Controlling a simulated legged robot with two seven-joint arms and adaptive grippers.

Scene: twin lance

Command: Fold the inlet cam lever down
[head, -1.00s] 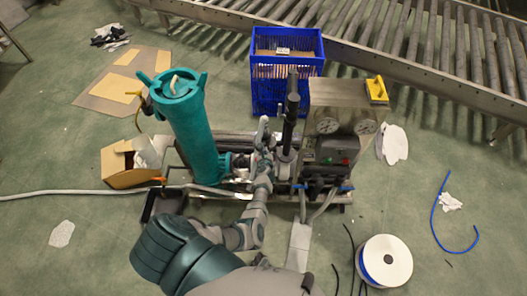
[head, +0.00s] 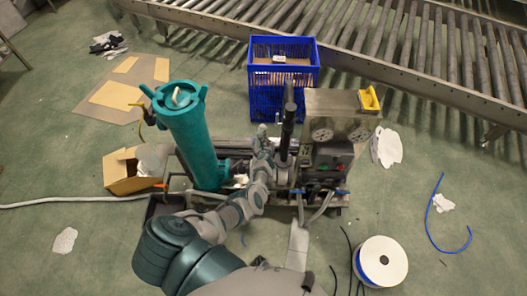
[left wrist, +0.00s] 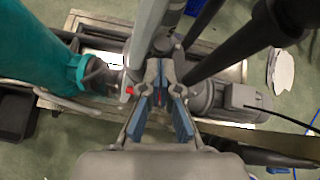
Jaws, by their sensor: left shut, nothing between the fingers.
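The teal filter housing (head: 190,140) stands upright on the skid, with a short side port low on its right. In the left wrist view the housing (left wrist: 35,45) is at left, and its port (left wrist: 95,72) points at my gripper. A small red part (left wrist: 129,91) shows beside the left finger; I cannot tell whether it belongs to the inlet cam lever. The lever itself is not clearly made out. My left gripper (head: 262,132) is between the housing and the dark upright pipe (head: 288,130). In the wrist view its fingers (left wrist: 165,68) are shut and empty. My right gripper is not in view.
A grey pipe (left wrist: 148,35) runs close beside my fingers, and a grey motor (left wrist: 240,98) is at their right. A gauge panel (head: 342,108) stands right of the dark pipe. A blue crate (head: 283,50) is behind. An open carton (head: 125,172) is at left.

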